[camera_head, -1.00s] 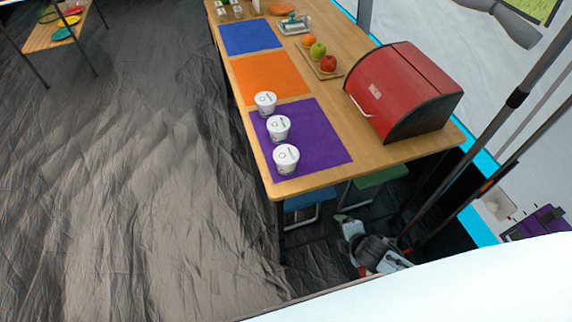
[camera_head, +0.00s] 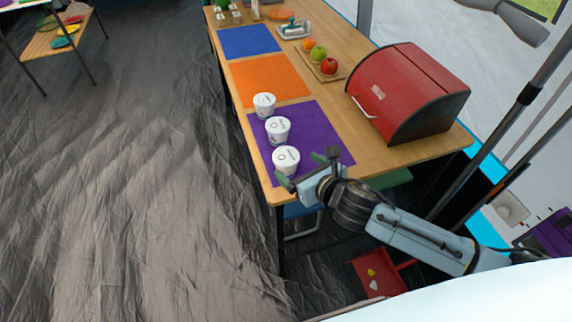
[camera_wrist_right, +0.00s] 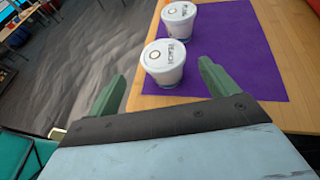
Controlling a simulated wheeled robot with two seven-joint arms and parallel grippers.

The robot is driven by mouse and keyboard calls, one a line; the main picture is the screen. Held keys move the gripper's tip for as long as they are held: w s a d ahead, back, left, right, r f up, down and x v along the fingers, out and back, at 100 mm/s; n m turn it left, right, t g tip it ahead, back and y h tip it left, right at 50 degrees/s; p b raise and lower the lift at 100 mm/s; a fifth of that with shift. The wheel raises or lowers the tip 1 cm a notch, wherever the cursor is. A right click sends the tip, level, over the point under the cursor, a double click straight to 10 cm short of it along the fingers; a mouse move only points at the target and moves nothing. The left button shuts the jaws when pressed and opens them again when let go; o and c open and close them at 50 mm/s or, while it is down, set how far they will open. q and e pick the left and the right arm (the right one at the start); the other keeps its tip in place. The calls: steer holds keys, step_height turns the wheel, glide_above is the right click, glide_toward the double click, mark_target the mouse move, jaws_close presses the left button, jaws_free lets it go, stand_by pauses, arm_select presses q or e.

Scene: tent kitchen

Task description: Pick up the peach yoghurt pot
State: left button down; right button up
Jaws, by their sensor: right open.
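Three white lidded yoghurt pots stand upright in a row on the purple mat: a near one (camera_head: 286,161), a middle one (camera_head: 278,130) and a far one (camera_head: 264,106). Their lid print is too small to read surely, so I cannot tell which is peach. My right gripper (camera_head: 309,168) is open and empty at the table's near edge, beside the near pot. In the right wrist view the near pot (camera_wrist_right: 164,63) shows ahead between the two green fingers, not gripped. The middle pot (camera_wrist_right: 179,20) is behind it. My left gripper is not in view.
The wooden table (camera_head: 400,157) also carries a red bread bin (camera_head: 410,90) at right, an orange mat (camera_head: 268,78), a blue mat (camera_head: 250,41) and fruit on a board (camera_head: 322,70). A tent pole (camera_head: 490,145) stands at right. Open floor lies left of the table.

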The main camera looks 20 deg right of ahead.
mark_target(290, 160)
steer(key=shift+x, duration=0.85)
steer(key=shift+w+a+f, duration=0.1)
steer(key=shift+w+f, duration=0.15)
steer(key=shift+w, duration=0.25)
steer(key=shift+w+f+b, duration=0.15)
steer(key=shift+w+b, duration=0.1)
steer(key=shift+b, duration=0.15)
steer(key=shift+w+a+f, duration=0.15)
steer(key=shift+w+f, duration=0.15)
steer(key=shift+w, duration=0.2)
steer(key=shift+b+x, duration=0.6)
steer(key=shift+x, duration=0.35)
steer(key=shift+w+f, duration=0.25)
steer(key=shift+w, duration=0.4)
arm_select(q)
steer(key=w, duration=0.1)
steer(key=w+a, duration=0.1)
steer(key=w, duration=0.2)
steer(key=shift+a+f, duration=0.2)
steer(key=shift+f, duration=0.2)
